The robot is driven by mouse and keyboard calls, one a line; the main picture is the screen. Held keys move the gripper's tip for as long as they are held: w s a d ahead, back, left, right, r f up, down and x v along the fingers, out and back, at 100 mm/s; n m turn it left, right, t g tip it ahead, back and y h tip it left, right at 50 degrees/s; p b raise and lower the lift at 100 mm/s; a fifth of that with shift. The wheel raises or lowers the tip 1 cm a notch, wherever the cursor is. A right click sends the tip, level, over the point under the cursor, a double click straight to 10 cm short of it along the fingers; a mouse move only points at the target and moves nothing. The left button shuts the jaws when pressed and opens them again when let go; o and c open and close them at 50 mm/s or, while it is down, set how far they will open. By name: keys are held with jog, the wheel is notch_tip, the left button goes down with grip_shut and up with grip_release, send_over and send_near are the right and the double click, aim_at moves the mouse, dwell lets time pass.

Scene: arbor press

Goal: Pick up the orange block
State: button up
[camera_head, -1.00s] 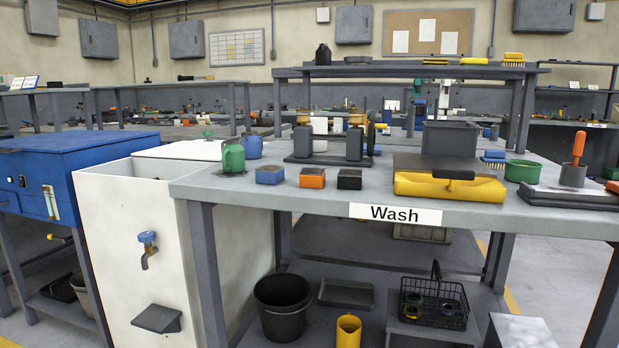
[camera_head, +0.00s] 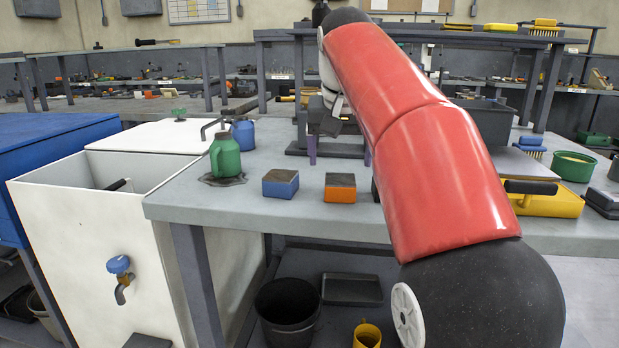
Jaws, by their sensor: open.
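The orange block (camera_head: 340,194) has a dark top and sits on the grey Wash table (camera_head: 250,222) near its front edge. It stands just right of a blue block (camera_head: 281,190) with a dark top, with a gap between them. My gripper (camera_head: 339,156) is open and empty, with its two fingers spread and pointing down. In the picture it appears just above the orange block. The exact height and depth between them are hard to tell. My red arm hides most of the black block on the right.
A green jug (camera_head: 225,158) and a blue jug (camera_head: 243,135) stand left on the table. A white sink (camera_head: 95,215) with a blue-handled tap adjoins the left end. A yellow tray (camera_head: 549,204) and green bowl (camera_head: 573,166) are at right. Bare tabletop lies before the blocks.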

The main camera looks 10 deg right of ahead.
aim_at(340, 179)
jog(key=b+x, duration=0.1)
jog(key=x, duration=0.6)
jog(key=shift+w+d+f, duration=0.1)
jog(key=shift+w+f, duration=0.05)
jog(key=shift+f, duration=0.05)
jog(key=shift+r, duration=0.1)
jog(key=c, duration=1.5)
